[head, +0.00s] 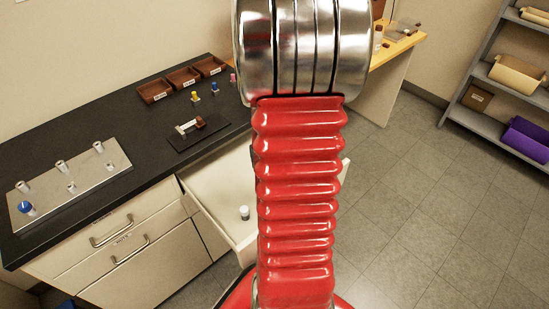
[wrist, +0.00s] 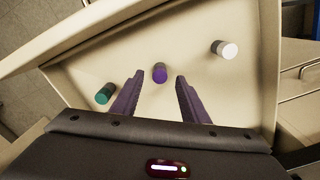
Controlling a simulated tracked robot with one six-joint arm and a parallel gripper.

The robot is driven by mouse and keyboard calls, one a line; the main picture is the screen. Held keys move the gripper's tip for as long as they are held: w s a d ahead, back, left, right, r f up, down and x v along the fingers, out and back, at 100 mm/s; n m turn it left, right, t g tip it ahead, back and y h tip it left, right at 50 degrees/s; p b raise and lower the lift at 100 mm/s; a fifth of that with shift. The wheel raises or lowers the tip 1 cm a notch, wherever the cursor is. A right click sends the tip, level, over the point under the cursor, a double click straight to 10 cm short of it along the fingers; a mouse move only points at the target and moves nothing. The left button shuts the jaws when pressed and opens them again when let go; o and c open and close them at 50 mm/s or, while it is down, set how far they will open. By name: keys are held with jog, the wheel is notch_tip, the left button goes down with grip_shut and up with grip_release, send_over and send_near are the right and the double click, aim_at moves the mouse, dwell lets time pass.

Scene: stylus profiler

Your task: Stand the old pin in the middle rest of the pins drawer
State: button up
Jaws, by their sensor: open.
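The open drawer (head: 207,186) below the counter fills much of the wrist view (wrist: 95,75). In it a purple-topped pin (wrist: 159,73) appears upright in the middle, a teal one (wrist: 104,94) is at left and a white-topped one (wrist: 224,50) at right. The white-topped pin also shows in the head view (head: 244,212). My gripper (wrist: 159,76) is open, its purple fingertips either side of the purple-topped pin in the picture. I cannot tell its height above the pin or whether it touches. The rests are not clear, and I cannot tell which pin is the old one.
On the black counter (head: 70,140) are a metal plate (head: 85,185) with posts and a blue-topped piece (head: 26,208), a dark stand (head: 193,135) and brown trays (head: 183,79). Several coloured pins stand near the trays. Shelves (head: 487,72) stand right; floor between is clear.

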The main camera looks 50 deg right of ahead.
notch_tip(320, 180, up, 11)
dwell(0.4)
jog(key=shift+f, duration=0.1)
dwell(0.9)
jog(key=w+a+r+n+t, duration=0.1)
jog(key=a+r, duration=0.3)
jog(key=a, duration=0.6)
jog(key=a+r+n+t, duration=0.2)
jog(key=a+r+n, duration=0.2)
jog(key=a, duration=0.6)
jog(key=w+a+r+n+t, duration=0.1)
jog(key=a+r, duration=0.4)
jog(key=a, duration=0.5)
jog(key=shift+w+a+n+t, duration=0.35)
jog(key=shift+n+t, duration=0.45)
jog(key=shift+n, duration=0.4)
